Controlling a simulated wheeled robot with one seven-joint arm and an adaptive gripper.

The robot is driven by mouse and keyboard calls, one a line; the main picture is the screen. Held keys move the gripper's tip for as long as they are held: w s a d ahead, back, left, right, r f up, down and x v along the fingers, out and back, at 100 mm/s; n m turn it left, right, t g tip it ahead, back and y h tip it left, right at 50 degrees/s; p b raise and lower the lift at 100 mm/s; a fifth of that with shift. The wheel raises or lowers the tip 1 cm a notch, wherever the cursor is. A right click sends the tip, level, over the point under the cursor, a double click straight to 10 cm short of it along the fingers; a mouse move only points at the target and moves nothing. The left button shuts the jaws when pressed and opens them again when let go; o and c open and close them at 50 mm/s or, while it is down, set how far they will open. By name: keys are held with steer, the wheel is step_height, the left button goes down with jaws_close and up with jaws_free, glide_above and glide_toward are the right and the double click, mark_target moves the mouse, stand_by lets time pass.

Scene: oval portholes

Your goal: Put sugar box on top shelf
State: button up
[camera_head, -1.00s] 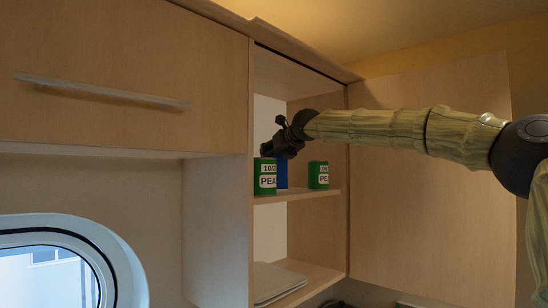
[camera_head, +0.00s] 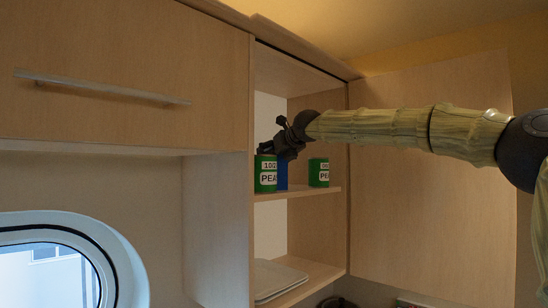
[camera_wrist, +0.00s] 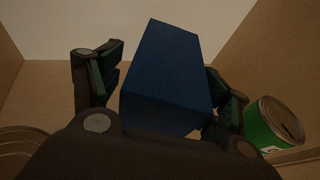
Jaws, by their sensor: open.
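A plain blue box (camera_head: 282,175), with no label visible, stands on the upper shelf (camera_head: 300,192) of the open cabinet; I take it for the sugar box. In the wrist view the box (camera_wrist: 165,75) sits between the two fingers of my gripper (camera_wrist: 163,62). The fingers are open on either side; contact with the box cannot be told. In the head view my gripper (camera_head: 276,146) is inside the cabinet, just above the box, and hides its top.
A green can (camera_head: 265,174) stands left of the box and another green can (camera_head: 318,173) to its right; one can (camera_wrist: 274,124) shows close to the right finger. Pale plates (camera_head: 276,279) lie on the lower shelf. The open cabinet door (camera_head: 430,215) is at the right.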

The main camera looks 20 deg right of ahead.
steer(key=b+v, duration=0.5)
steer(key=v, duration=0.6)
steer(key=shift+s, duration=0.35)
steer(key=shift+r, duration=0.15)
